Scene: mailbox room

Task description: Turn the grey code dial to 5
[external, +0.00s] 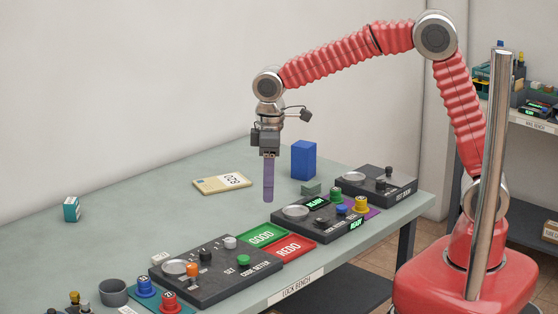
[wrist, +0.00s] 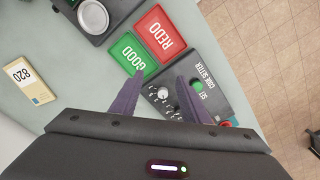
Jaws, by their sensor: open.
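The code setter (external: 222,284) is a dark panel at the front of the bench. Its light grey dial (external: 230,242) stands near the back right corner, with small white marks beside it; its setting is too small to read. The grey dial also shows in the wrist view (wrist: 164,93), between my fingers in the picture. A green SET button (external: 244,260) sits in front of it. My gripper (external: 268,199) points down with long purple fingers, open and empty, raised above the bench and apart from the dial. The fingers also show in the wrist view (wrist: 160,82).
A green GOOD pad (external: 262,236) and a red REDO pad (external: 291,248) lie right of the code setter. Another dark panel (external: 318,222) with buttons lies beyond them. The bench's back left is mostly clear.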

